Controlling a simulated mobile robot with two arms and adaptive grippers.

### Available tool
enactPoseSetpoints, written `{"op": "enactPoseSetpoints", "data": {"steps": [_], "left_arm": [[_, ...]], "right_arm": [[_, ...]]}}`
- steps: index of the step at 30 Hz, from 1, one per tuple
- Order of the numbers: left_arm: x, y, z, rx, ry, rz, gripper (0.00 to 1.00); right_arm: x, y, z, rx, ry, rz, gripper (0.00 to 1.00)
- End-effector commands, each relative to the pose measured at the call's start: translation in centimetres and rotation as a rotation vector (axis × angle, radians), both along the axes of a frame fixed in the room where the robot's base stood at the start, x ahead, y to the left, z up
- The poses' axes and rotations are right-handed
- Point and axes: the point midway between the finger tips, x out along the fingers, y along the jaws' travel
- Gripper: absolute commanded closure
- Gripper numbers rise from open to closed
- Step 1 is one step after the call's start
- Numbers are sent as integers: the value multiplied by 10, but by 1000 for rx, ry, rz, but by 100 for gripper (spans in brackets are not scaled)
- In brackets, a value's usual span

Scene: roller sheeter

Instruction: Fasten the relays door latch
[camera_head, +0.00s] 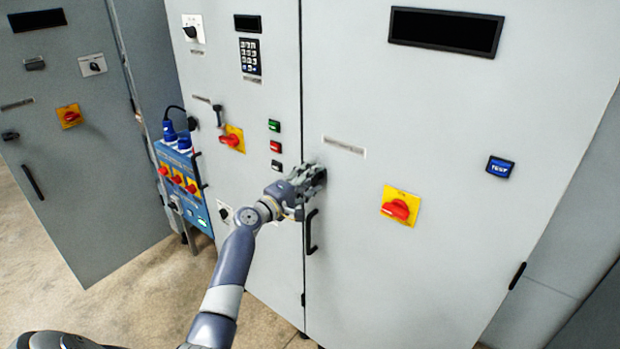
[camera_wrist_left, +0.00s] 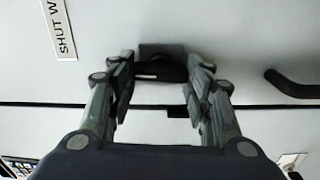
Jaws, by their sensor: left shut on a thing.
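The latch (camera_wrist_left: 161,62) is a small dark piece on the grey cabinet door (camera_head: 450,260), close to the vertical seam between two panels. My left gripper (camera_head: 314,177) is at this seam, above the black door handle (camera_head: 311,232), and hides the latch in the head view. In the left wrist view, the two fingers of my left gripper (camera_wrist_left: 160,80) stand on either side of the latch and are shut on it. The fingers partly cover its ends, so its exact turn is hard to tell. My right gripper is not in view.
A red rotary switch on a yellow plate (camera_head: 400,206) and a blue TEST button (camera_head: 499,167) are on the door. Small push buttons (camera_head: 275,146) sit left of the seam. A blue socket box (camera_head: 181,185) stands further left. Floor (camera_head: 150,300) is clear in front.

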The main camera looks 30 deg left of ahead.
Motion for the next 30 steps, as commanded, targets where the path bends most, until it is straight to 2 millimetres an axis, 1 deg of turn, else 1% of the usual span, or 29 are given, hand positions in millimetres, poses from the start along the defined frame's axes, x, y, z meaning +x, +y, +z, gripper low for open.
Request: {"op": "enactPoseSetpoints", "data": {"steps": [9,21,22,23,24,30], "left_arm": [[0,0,0,-70,5,1,78],[0,0,0,-77,6,1,78],[0,0,0,-77,5,1,49],[0,0,-1,-77,6,1,42],[0,0,0,-76,6,1,33],[0,0,-1,-74,6,0,33]], "right_arm": [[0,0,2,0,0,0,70],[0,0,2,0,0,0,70],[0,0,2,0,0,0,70],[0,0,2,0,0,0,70],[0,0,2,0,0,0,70],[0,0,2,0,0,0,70]]}}
